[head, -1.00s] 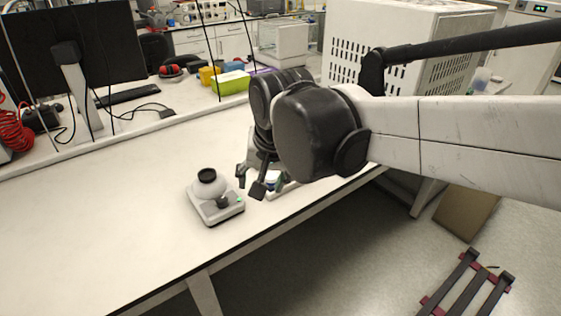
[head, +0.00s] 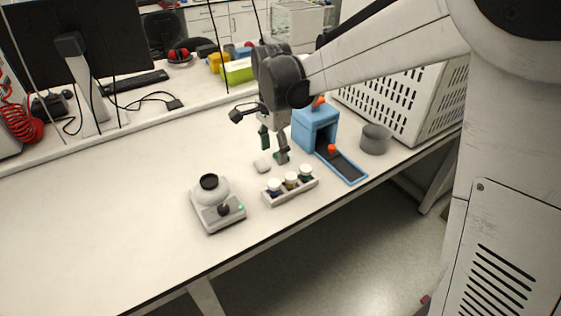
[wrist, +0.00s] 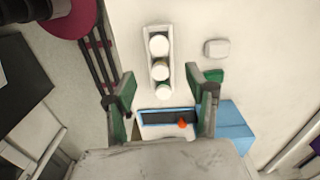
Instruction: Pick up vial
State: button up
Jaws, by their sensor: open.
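A small white rack (head: 290,193) near the table's front edge holds three vials: one with a blue band (head: 274,186), one with a dark yellowish band (head: 291,180) and one with a green band (head: 305,173). All three have white caps and stand upright. The frames do not show which vial is meant. My gripper (head: 272,150) is open and empty, pointing down above the table, behind the rack. In the wrist view, the rack (wrist: 173,62) lies ahead between and beyond my open fingers (wrist: 163,97), with the caps seen from above.
A blue device (head: 315,128) with a dark tray (head: 345,166) and an orange knob stands right of the rack. A grey cup (head: 375,139) is farther right. A white vortex-like device (head: 215,203) stands left. A small white block (head: 262,166) lies behind the rack. The left tabletop is clear.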

aim_at(274, 182)
notch_tip(274, 182, down, 14)
jog(key=shift+s+r, duration=0.1)
dwell(0.6)
jog(key=c, duration=1.2)
grip_shut()
jog(key=shift+r, duration=0.1)
